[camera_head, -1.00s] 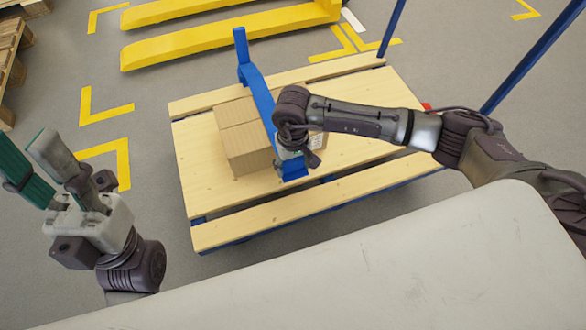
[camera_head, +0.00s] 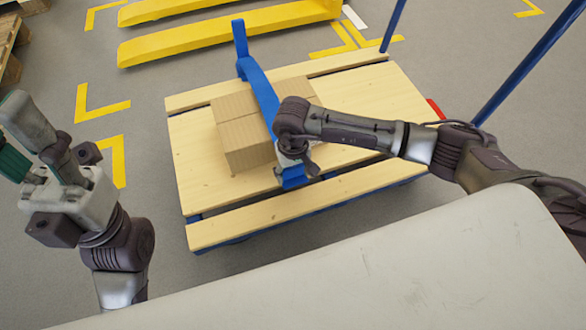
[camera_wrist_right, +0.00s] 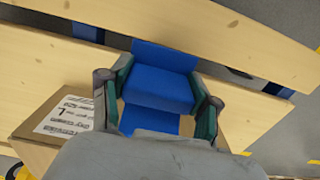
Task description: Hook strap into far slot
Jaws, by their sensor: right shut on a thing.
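A blue strap (camera_head: 256,84) lies across the top of a cardboard box (camera_head: 241,125) on a wooden-slatted cart (camera_head: 385,90). Its far end sticks up near the far slat. My right gripper (camera_head: 294,168) is shut on the strap's near end, beside the box. In the right wrist view the fingers (camera_wrist_right: 158,88) stand on both sides of the blue strap end (camera_wrist_right: 160,85), which reaches toward the gap between slats. The far slot is the narrow gap between the far slat and middle boards, partly hidden by strap and box. My left gripper (camera_head: 18,138) is open and empty, left of the cart.
Blue cart posts (camera_head: 528,62) rise at the right. A yellow pallet jack (camera_head: 228,33) stands behind the cart, with wooden pallets (camera_head: 10,45) at the far left. A pale surface (camera_head: 400,270) fills the lower right foreground. The cart's right part is clear.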

